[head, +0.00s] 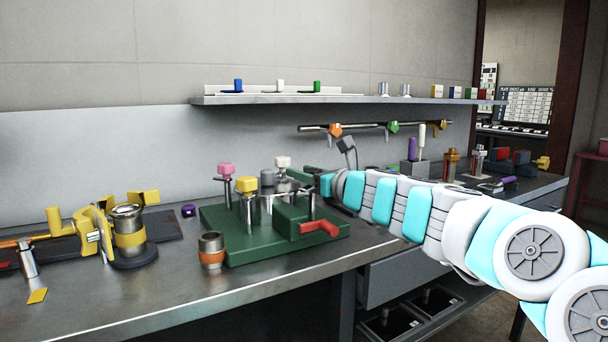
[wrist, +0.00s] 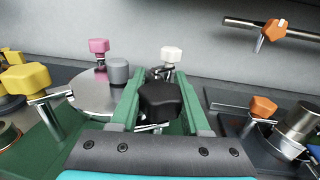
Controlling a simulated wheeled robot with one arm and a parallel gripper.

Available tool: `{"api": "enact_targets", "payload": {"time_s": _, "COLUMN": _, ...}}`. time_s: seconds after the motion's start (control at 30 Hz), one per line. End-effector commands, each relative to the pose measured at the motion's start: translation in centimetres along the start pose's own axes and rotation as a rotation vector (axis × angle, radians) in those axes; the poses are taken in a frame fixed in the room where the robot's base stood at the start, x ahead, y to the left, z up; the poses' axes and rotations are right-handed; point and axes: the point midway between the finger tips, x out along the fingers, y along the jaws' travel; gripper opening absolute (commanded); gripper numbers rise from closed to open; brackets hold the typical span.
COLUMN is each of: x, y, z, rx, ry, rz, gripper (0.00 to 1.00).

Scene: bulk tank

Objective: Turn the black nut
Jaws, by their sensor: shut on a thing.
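The black nut (wrist: 160,101) is a dark faceted knob in the middle of the wrist view, over a metal clamp. My gripper (wrist: 161,82) is shut on it, with one green finger on its left side and one on its right. In the head view my gripper (head: 311,184) reaches in from the right, over the right part of the green fixture (head: 262,247).
A yellow knob (head: 245,183), a pink knob (head: 226,170), a white knob (head: 283,162) and a grey cylinder (head: 267,178) stand close to my gripper. A red handle (head: 315,229) sits at the fixture's front.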

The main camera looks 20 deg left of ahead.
Motion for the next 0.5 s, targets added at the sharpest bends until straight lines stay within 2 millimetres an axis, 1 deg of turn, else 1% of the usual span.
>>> {"api": "enact_targets", "payload": {"time_s": 0.27, "x": 0.02, "y": -0.04, "z": -0.3, "rx": 0.001, "ry": -0.003, "rz": -0.13, "gripper": 0.0}}
{"api": "enact_targets", "payload": {"time_s": 0.5, "x": -0.07, "y": -0.47, "z": -0.45, "rx": 0.002, "ry": -0.003, "rz": -0.328, "gripper": 0.0}}
